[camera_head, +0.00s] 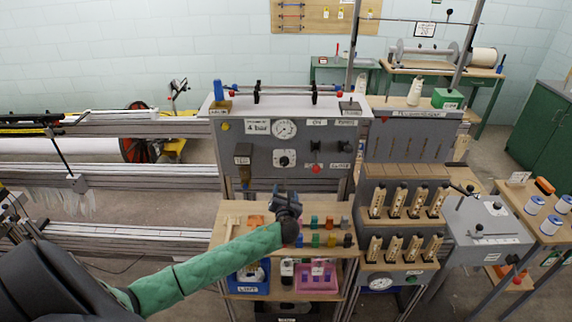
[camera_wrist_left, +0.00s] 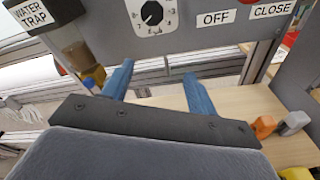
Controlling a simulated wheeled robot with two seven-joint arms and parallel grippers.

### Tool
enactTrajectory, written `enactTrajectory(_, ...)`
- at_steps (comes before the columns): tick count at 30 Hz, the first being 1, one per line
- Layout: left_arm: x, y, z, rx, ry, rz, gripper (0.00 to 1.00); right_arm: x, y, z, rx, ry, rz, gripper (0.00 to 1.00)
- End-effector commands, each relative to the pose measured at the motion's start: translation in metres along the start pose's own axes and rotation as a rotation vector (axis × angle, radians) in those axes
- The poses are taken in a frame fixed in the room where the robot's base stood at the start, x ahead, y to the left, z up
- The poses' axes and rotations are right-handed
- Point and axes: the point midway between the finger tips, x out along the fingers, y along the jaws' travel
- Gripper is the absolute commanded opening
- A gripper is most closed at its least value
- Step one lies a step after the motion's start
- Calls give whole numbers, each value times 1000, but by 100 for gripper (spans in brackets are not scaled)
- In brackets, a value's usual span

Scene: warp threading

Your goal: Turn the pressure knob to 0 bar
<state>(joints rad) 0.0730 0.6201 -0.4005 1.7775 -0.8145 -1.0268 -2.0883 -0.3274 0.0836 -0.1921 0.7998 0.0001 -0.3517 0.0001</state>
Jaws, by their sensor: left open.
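The pressure knob (camera_head: 284,160) is a small black dial on a white numbered plate on the grey control panel (camera_head: 325,160). It shows larger in the left wrist view (camera_wrist_left: 152,13), near the top edge, with numbers around it. A round gauge (camera_head: 284,130) sits above it beside a label that reads 4 bar (camera_head: 257,127). My left gripper (camera_head: 287,196) is in front of and below the panel, over the wooden shelf. Its two blue fingers (camera_wrist_left: 158,85) are apart with nothing between them, short of the knob. My right gripper is not in view.
Coloured blocks (camera_head: 325,232) stand on the wooden shelf under my left gripper. A water trap (camera_wrist_left: 75,52) hangs left of the knob. OFF (camera_wrist_left: 216,18) and CLOSE (camera_wrist_left: 272,9) labels are to its right. A red-knobbed lever (camera_head: 316,168) projects from the panel.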

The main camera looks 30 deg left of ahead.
Motion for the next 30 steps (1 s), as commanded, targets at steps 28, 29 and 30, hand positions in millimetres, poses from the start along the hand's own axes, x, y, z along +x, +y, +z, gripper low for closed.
enactTrajectory(28,116,28,46,362,-122,54,58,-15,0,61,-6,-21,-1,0)
enactTrajectory(29,118,28,46,362,-122,55,58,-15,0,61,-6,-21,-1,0)
enactTrajectory(30,120,28,46,362,-122,55,58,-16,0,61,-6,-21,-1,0)
